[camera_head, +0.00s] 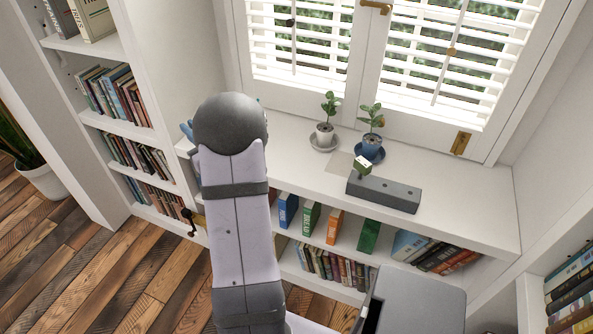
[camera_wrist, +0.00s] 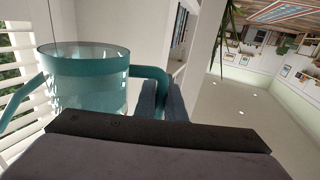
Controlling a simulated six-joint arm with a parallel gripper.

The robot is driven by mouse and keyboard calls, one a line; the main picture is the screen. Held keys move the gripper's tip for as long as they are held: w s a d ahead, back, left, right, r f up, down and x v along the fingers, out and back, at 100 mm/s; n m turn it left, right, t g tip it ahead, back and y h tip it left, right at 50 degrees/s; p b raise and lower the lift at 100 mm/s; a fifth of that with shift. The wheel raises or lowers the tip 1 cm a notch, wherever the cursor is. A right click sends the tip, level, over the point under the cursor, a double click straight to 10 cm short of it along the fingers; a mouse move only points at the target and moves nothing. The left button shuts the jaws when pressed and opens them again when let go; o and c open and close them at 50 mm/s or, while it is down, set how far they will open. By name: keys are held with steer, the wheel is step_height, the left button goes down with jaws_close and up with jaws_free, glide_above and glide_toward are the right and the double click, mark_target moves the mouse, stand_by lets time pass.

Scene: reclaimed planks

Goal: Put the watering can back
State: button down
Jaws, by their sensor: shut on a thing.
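The watering can (camera_wrist: 85,85) is teal and glossy. In the wrist view it stands at the left, with its spout at the far left and its handle (camera_wrist: 152,73) on the right. My gripper (camera_wrist: 162,100) is shut on the handle. In the head view my arm hides my gripper and most of the can; a small blue piece (camera_head: 187,130) shows left of the arm. I cannot tell whether the can touches the sill.
On the white sill (camera_head: 460,205) stand a white-potted plant (camera_head: 324,134), a blue-potted plant (camera_head: 371,145) and a long grey block (camera_head: 384,194) with a small green-and-white object (camera_head: 362,166) at its left end. A pale square (camera_head: 340,164) lies near the pots. Shuttered windows are behind.

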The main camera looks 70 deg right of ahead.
steer(key=s+d+f+m+g+h, duration=0.2)
steer(key=s+d+m+g+h, duration=1)
steer(key=s+d, duration=0.55)
steer(key=shift+n+g+y, duration=0.4)
steer(key=shift+g+y, duration=0.2)
steer(key=shift+y, duration=0.1)
steer(key=shift+a+f, duration=0.2)
steer(key=shift+f, duration=2.4)
steer(key=shift+a+f, duration=0.2)
steer(key=shift+f, duration=2.35)
steer(key=shift+f+b, duration=0.1)
steer(key=shift+b, duration=0.2)
steer(key=c, duration=2.3)
jaws_free()
steer(key=shift+f, duration=0.15)
steer(key=o, duration=0.5)
steer(key=shift+c, duration=0.2)
